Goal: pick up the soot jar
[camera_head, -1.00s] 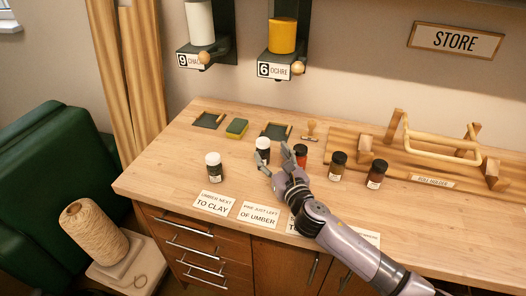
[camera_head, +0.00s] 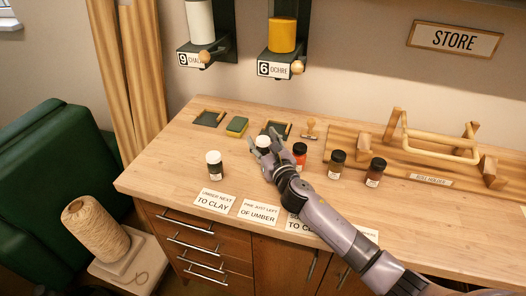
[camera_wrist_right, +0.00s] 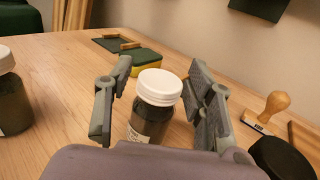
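A jar with a white lid and dark contents (camera_head: 263,142) stands upright on the table; it fills the middle of the right wrist view (camera_wrist_right: 157,90). Its label is too small to read, so I cannot confirm that it is the soot jar. My right gripper (camera_head: 265,146) is open, with one finger on each side of this jar. In the right wrist view, gaps show between the jar and both fingers. The gripper partly hides the jar in the head view. My left gripper is not in view.
A similar white-lidded jar (camera_head: 214,165) stands to the left. A red jar (camera_head: 300,154) is close on the right, then two dark-lidded jars (camera_head: 337,164) (camera_head: 376,172). Behind are a sponge (camera_head: 237,127) and a stamp (camera_head: 311,128). Cards (camera_head: 214,201) lie along the front edge.

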